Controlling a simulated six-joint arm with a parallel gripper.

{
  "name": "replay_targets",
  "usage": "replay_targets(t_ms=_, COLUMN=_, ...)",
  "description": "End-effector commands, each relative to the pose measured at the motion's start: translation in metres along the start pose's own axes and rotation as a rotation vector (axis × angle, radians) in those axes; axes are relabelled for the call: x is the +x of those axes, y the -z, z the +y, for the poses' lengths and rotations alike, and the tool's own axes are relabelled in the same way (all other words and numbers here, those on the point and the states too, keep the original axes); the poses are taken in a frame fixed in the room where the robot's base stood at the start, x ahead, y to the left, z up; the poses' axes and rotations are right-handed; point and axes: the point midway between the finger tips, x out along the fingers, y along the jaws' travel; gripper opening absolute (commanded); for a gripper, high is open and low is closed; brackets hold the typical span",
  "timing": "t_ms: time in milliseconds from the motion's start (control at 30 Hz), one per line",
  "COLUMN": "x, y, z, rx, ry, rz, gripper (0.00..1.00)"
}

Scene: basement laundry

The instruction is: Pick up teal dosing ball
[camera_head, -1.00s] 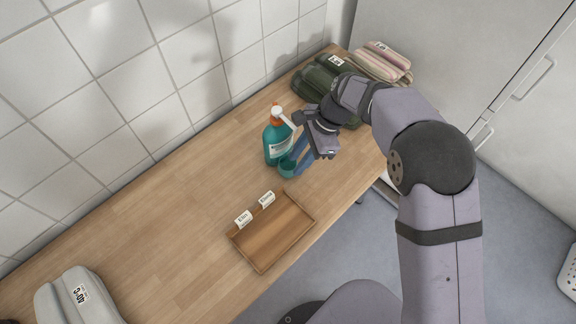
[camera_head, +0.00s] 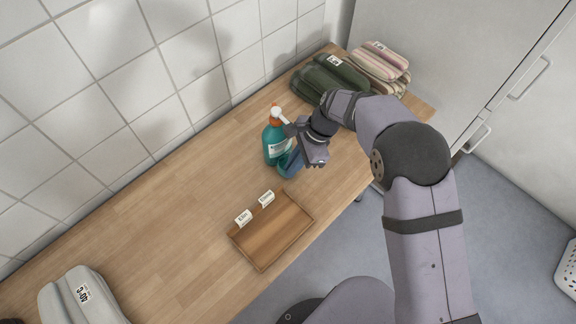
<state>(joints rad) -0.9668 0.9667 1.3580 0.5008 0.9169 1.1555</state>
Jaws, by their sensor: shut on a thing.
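The teal dosing ball (camera_head: 283,168) is a small round cup on the wooden counter, just in front of the teal pump bottle (camera_head: 275,147). My gripper (camera_head: 290,164) is at the ball, its blue fingers shut on it. The fingers hide part of the ball. I cannot tell whether the ball is still touching the counter.
The bottle, with orange collar and white pump, stands close beside my gripper. A wooden tray (camera_head: 271,234) with two label cards lies nearer. Folded green (camera_head: 325,82) and striped towels (camera_head: 380,62) lie at the far end, a grey folded stack (camera_head: 80,295) lower left.

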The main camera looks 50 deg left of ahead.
Motion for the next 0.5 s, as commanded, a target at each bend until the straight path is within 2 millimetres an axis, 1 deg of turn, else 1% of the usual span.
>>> replay_targets(t_ms=267, x=-0.0017, y=0.0002, z=0.0011, rx=0.000, ry=0.001, rz=0.000, gripper=0.00)
replay_targets(t_ms=500, x=-0.0091, y=0.0010, z=0.0074, rx=0.000, ry=0.001, rz=0.000, gripper=0.00)
